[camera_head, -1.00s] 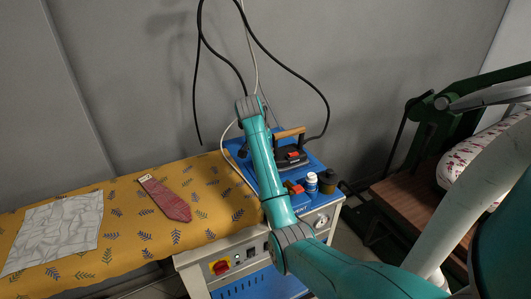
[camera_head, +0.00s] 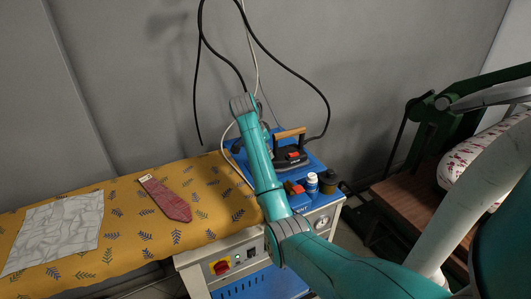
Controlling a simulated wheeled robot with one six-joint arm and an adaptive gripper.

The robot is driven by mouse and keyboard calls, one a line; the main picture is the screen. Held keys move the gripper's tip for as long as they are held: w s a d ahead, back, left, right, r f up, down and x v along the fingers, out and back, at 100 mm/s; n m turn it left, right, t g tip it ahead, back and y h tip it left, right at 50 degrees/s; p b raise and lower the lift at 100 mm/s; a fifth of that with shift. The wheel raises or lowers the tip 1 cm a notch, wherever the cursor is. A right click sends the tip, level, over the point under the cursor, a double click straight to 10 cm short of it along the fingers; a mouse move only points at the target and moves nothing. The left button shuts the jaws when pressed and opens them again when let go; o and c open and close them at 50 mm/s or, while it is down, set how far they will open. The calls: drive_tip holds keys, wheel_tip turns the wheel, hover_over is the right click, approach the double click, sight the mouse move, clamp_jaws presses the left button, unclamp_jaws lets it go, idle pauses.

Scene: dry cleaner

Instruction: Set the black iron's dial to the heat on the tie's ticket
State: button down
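A black iron (camera_head: 291,157) with a wooden handle and a red part stands on the blue top at the right end of the ironing table. Its dial cannot be made out at this size. A red tie (camera_head: 168,199) lies on the yellow patterned cover. A small white ticket (camera_head: 146,178) lies at its upper narrow end; its writing is too small to read. My teal arm reaches up over the blue top, just left of the iron, and covers part of that area.
A crumpled pale cloth (camera_head: 55,233) lies on the yellow cover (camera_head: 120,215) at the left. Black cables hang above. A green press (camera_head: 430,115) stands at the right.

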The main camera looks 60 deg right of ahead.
drive_tip(key=c, duration=0.9)
unclamp_jaws()
drive_tip(key=shift+o, duration=0.2)
